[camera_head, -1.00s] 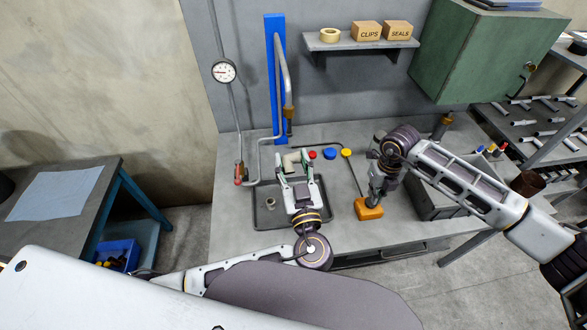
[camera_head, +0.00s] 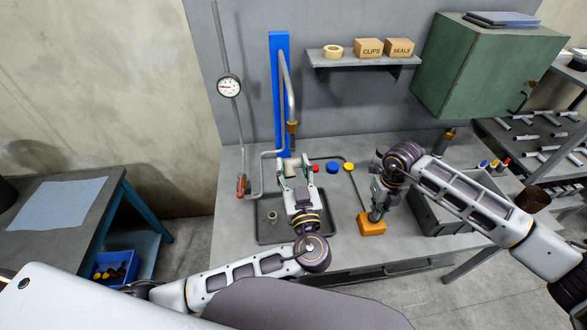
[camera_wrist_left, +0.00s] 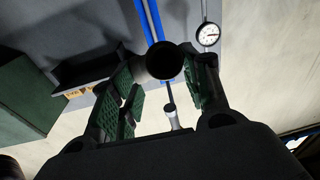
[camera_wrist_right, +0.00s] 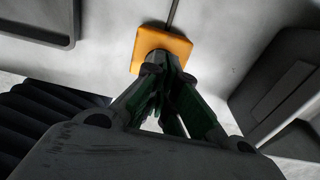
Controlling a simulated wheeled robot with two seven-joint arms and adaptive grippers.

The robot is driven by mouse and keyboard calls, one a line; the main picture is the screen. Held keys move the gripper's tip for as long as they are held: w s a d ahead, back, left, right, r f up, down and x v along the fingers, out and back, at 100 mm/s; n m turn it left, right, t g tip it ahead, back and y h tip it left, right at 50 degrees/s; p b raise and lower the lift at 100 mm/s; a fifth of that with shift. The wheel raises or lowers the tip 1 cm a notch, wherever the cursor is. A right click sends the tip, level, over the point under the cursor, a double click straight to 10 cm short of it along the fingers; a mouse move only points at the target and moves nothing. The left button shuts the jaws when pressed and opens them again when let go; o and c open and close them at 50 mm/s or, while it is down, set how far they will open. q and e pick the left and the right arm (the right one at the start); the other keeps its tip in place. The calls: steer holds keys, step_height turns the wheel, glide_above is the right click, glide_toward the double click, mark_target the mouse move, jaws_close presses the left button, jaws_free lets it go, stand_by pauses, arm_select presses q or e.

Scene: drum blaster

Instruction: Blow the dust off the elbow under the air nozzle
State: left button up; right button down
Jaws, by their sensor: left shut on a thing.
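My left gripper (camera_head: 294,172) is shut on the pale elbow (camera_head: 290,165), holding it above the back of the dark tray (camera_head: 262,236), just below the brass air nozzle (camera_head: 292,128). The left wrist view shows the elbow's dark round mouth (camera_wrist_left: 165,64) between the green-padded fingers (camera_wrist_left: 163,92). Dust cannot be made out. My right gripper (camera_head: 376,212) points down at an orange block (camera_head: 371,226) with a cable on the bench. In the right wrist view its fingertips (camera_wrist_right: 162,62) meet at the block's (camera_wrist_right: 160,43) near edge, apparently shut; contact is unclear.
A small pale ring-like part (camera_head: 272,215) lies in the tray. Red, blue (camera_head: 332,167) and yellow buttons sit behind it. A red-handled valve (camera_head: 242,186) is at the left, a grey bin (camera_head: 440,215) at the right. The blue post (camera_head: 279,90) stands behind the nozzle.

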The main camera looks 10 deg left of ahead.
steer(key=shift+f, duration=1.5)
stand_by(2.8)
steer(key=shift+r, duration=0.1)
stand_by(1.5)
steer(key=shift+r, duration=3.5)
